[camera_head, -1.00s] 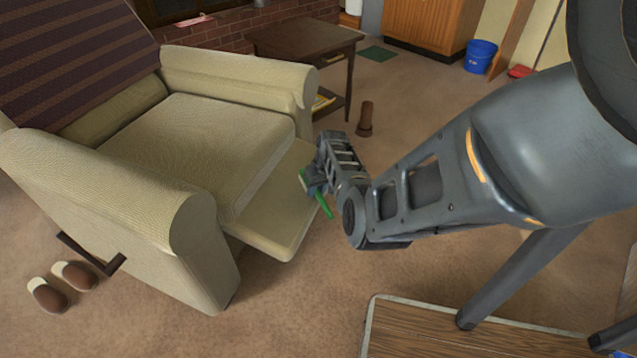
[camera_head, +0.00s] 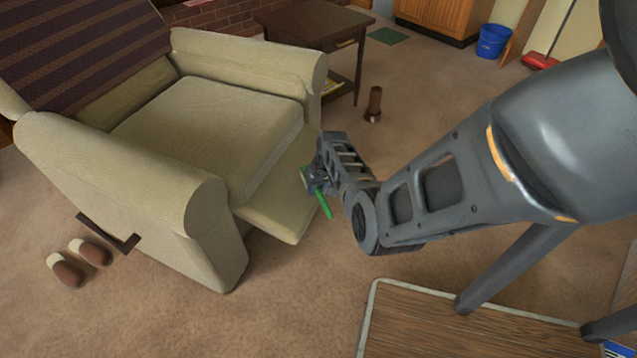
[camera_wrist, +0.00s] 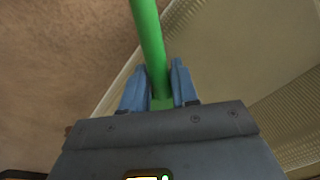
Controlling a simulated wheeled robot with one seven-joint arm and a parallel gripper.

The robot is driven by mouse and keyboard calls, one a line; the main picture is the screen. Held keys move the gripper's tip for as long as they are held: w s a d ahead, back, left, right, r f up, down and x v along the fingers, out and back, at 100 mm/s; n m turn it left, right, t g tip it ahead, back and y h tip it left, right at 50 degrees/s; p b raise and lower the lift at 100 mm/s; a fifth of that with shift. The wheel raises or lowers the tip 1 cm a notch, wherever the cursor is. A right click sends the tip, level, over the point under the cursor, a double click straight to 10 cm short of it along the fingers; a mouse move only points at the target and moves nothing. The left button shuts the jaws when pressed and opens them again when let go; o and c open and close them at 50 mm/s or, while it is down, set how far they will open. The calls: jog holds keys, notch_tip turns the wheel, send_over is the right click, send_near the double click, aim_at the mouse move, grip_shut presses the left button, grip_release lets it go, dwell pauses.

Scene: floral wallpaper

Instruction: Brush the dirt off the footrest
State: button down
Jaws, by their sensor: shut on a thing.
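The footrest (camera_head: 280,211) is the beige panel extended low from the front of the armchair (camera_head: 210,130). My gripper (camera_head: 309,178) is at the footrest's right edge in the head view. It is shut on the green handle of a brush (camera_head: 325,205). In the wrist view the green handle (camera_wrist: 150,40) runs between the two blue fingers of my gripper (camera_wrist: 158,90). Beige upholstery (camera_wrist: 230,40) lies behind it there, with carpet to the left. The brush's head is mostly hidden, and I cannot tell whether it touches the footrest. No dirt can be made out.
A side table (camera_head: 315,40) stands behind the chair, with a brown post-like object (camera_head: 373,104) on the carpet near it. Slippers (camera_head: 78,262) lie at the left. A wooden-topped surface (camera_head: 450,325) is at the front right. The carpet before the footrest is clear.

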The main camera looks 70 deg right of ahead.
jog(key=shift+w+a+p, duration=0.2)
jog(key=shift+a+p, duration=0.65)
jog(key=shift+a, duration=0.7)
jog(key=shift+w+a+p, duration=0.2)
jog(key=shift+a+p, duration=0.65)
jog(key=shift+a, duration=0.7)
jog(key=shift+r, duration=0.1)
jog(key=p+v, duration=0.6)
jog(key=p+v, duration=0.3)
